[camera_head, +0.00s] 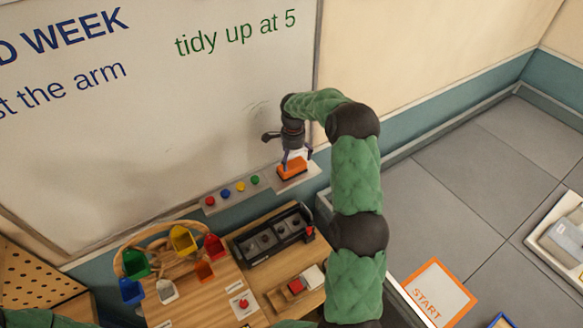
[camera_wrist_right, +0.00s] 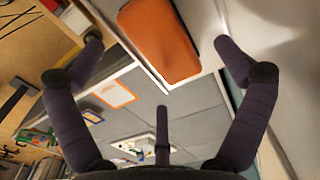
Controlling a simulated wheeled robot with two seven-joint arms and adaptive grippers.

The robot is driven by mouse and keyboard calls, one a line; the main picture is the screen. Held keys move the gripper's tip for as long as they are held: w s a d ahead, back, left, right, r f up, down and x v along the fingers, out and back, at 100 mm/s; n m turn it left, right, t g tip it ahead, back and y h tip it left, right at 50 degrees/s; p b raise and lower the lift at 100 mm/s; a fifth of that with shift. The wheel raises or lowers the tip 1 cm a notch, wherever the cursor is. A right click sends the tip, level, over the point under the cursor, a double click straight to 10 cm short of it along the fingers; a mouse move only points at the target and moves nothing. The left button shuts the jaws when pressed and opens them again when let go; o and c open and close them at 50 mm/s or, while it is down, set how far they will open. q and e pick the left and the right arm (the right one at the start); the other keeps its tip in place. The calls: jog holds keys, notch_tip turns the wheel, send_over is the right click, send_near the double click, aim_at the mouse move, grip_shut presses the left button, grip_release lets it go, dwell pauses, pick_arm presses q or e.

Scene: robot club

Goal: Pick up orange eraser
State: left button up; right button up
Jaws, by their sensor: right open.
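The orange eraser (camera_head: 291,168) lies on the white ledge (camera_head: 307,181) below the whiteboard, at its right end. In the right wrist view the eraser (camera_wrist_right: 158,42) is an orange block at the top middle. My right gripper (camera_head: 295,160) is just above the eraser, its fingers spread. In the right wrist view my right gripper (camera_wrist_right: 158,42) is open, one finger on each side of the eraser, with gaps between. The left gripper is not in view; a green piece of my own arm shows at the bottom edge of the head view.
Coloured magnets (camera_head: 226,194) sit in a row on the ledge left of the eraser. Below is a wooden table (camera_head: 228,276) with coloured cups on a rack (camera_head: 160,230) and a black tray (camera_head: 272,247). A START sign (camera_head: 440,292) lies on the grey floor at right, which has free room.

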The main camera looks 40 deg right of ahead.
aim_at(294, 166)
jog(key=shift+s+f, duration=0.15)
jog(key=shift+f, duration=0.15)
jog(key=shift+s+f+p, duration=0.1)
jog(key=shift+f+p, duration=0.75)
jog(key=shift+f, duration=1.4)
jog(key=c, duration=1.4)
jog(key=shift+o, duration=0.2)
jog(key=shift+r, duration=0.15)
jog(key=shift+r, duration=0.25)
notch_tip(294, 166, up, 2)
jog(key=shift+r+b, duration=0.1)
jog(key=shift+b, duration=0.7)
jog(key=s+a+r+b, duration=0.3)
jog(key=s+a+r, duration=0.3)
jog(key=s+r, duration=0.4)
jog(key=shift+s+a, duration=0.4)
jog(key=shift+s, duration=0.75)
